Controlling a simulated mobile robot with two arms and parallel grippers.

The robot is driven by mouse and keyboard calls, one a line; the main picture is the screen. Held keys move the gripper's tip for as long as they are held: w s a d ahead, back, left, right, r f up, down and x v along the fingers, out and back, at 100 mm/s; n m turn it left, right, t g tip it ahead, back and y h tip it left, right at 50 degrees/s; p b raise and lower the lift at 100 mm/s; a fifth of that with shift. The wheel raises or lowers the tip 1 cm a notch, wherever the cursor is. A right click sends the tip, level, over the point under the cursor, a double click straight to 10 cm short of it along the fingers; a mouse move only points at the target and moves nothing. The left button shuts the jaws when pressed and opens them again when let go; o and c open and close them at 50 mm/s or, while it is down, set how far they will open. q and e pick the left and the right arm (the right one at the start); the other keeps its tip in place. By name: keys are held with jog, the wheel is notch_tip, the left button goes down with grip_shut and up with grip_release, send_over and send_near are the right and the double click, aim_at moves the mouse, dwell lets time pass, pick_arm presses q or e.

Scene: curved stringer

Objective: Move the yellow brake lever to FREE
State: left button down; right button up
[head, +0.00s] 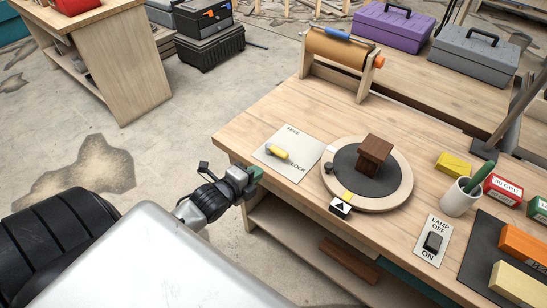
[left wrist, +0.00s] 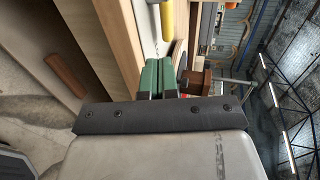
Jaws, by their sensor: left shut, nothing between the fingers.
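The yellow brake lever (head: 279,153) sits on a pale plate (head: 279,165) near the left edge of the workbench. The plate reads FREE at its far side and LOCK at its right side; the lever's handle points toward LOCK. My left gripper (head: 255,174) is just off the bench's left edge, short of the plate and apart from the lever. In the left wrist view its green fingers (left wrist: 158,78) are together and empty, with the yellow lever (left wrist: 168,20) beyond their tips. My right gripper is not in view.
A round turntable (head: 396,192) with a dark wooden block (head: 374,154) stands right of the plate. A paper roll stand (head: 341,62) is at the back. A cup (head: 459,198) and a lamp switch (head: 433,242) are farther right. The bench edge (head: 233,160) lies beside my left gripper.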

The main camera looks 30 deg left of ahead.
aim_at(279, 155)
pick_arm(q)
jog(key=x, duration=0.5)
jog(key=r+x, duration=0.1)
jog(key=x, duration=0.2)
jog(key=shift+w+p, duration=0.25)
jog(key=shift+p, duration=0.1)
